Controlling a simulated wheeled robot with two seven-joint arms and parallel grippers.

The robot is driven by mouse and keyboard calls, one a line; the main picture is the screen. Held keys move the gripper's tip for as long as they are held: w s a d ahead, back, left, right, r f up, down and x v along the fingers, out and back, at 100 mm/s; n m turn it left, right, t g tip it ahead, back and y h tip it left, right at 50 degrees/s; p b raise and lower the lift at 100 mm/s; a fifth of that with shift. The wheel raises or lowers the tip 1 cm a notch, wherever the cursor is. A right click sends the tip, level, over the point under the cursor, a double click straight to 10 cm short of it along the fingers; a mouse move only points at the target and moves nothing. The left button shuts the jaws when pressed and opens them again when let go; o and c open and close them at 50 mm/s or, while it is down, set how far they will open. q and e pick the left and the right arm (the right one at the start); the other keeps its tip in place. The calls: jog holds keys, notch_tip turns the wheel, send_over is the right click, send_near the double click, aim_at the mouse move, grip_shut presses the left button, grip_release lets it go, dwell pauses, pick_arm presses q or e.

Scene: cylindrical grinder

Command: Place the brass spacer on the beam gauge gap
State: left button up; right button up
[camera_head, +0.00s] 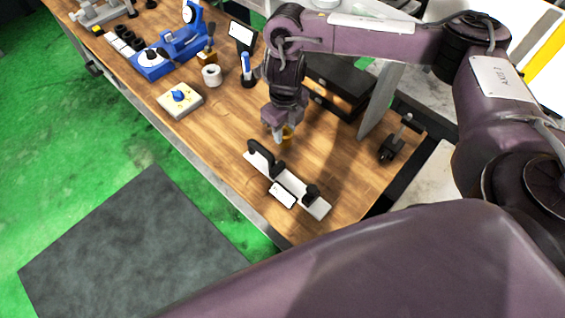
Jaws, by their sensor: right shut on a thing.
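The brass spacer (287,133) is a small golden piece at the tips of my right gripper (281,136). The gripper is shut on it and points down, partly hiding it. The beam gauge (300,193) is a long pale bar with black uprights on the front part of the wooden bench. The spacer is just behind the gauge in the picture, apart from it. I cannot tell its exact height above the bench. My left gripper does not show.
The wooden bench (225,130) carries a blue micrometer-like device (180,45), a square block with a blue knob (180,99), a white roll (211,75), a dark box (338,84) and a small black stand (398,140). A grey upright panel (380,101) stands right of the gripper.

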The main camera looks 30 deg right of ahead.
notch_tip(320, 180, down, 20)
jog(key=b, duration=1.4)
jog(key=shift+b, duration=0.3)
jog(key=shift+r, duration=0.1)
jog(key=shift+s, duration=0.1)
jog(key=o, duration=1.2)
